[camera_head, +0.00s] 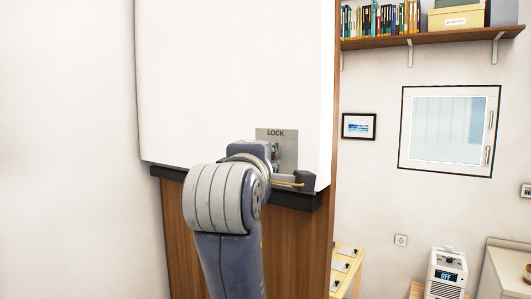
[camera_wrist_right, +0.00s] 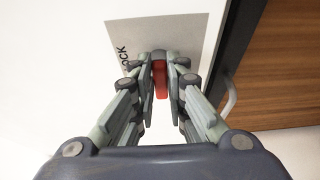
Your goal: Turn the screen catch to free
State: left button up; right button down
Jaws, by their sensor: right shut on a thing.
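The screen catch (camera_wrist_right: 160,80) is a red lever on a grey plate (camera_wrist_right: 183,27) in the right wrist view. The plate bears the word LOCK and also shows in the head view (camera_head: 276,134), at the lower right of a white screen (camera_head: 235,75). My right gripper (camera_wrist_right: 161,73) has its two fingers closed on the red catch, one on each side. In the head view my right gripper (camera_head: 277,155) is at the plate, and my wrist covers much of it. The catch's far end and pivot are hidden. My left gripper is not in view.
A dark ledge (camera_head: 282,197) runs below the screen on a wooden panel (camera_head: 183,235). To the right are a shelf (camera_head: 440,36) with books and boxes, a framed print (camera_head: 359,126), a window (camera_head: 450,130), a small table (camera_head: 347,256) and a white device (camera_head: 447,275) reading OFF.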

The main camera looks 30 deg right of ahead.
jog(key=shift+r, duration=0.2)
jog(key=c, duration=1.6)
grip_release()
jog(key=shift+f, duration=0.15)
jog(key=shift+w, duration=0.1)
jog(key=v, duration=1.2)
